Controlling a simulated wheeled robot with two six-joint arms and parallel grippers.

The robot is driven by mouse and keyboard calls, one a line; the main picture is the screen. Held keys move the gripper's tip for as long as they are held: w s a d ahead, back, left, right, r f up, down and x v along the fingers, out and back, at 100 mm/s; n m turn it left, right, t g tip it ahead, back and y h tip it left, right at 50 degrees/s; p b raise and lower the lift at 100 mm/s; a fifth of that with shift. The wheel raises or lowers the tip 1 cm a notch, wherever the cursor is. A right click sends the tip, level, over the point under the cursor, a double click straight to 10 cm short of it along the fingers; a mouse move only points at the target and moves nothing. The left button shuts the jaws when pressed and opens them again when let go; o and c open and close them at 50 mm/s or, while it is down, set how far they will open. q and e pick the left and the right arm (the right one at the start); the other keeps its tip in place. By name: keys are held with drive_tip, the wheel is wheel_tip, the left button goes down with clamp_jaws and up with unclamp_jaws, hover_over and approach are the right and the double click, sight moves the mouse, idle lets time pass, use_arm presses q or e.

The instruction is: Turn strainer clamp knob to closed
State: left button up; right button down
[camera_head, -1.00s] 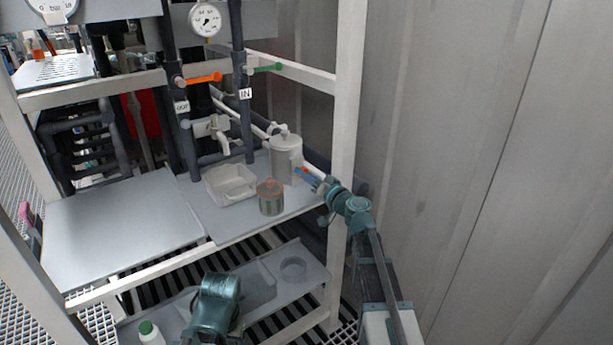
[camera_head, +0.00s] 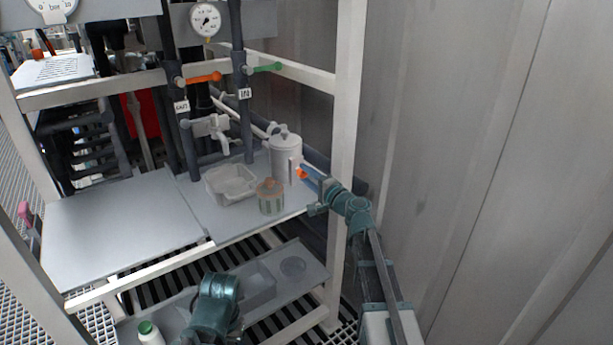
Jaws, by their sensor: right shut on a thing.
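A light grey cylindrical strainer housing (camera_head: 284,150) stands upright at the back right of the upper shelf. A small orange piece (camera_head: 301,173), which looks like the clamp knob, shows low on its right side. My right gripper (camera_head: 306,172) reaches in from the right and is shut on this orange knob; its fingertips are small in the picture, so the knob's exact turn cannot be told. My left arm (camera_head: 216,303) shows at the bottom, in front of the lower shelf; its fingers cannot be made out.
A clear jar with an orange-tinted lid (camera_head: 270,197) and a pale tray (camera_head: 231,184) stand close to the strainer. Pipes with an orange handle (camera_head: 203,78) and a green handle (camera_head: 264,68) rise behind. A frame post (camera_head: 346,120) stands near my right arm. The shelf's left half (camera_head: 120,225) is clear.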

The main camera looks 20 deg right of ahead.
drive_tip(key=m, duration=0.7)
drive_tip(key=shift+f, duration=0.1)
idle(0.5)
drive_tip(key=shift+c, duration=2.2)
unclamp_jaws()
drive_tip(key=v, duration=1.4)
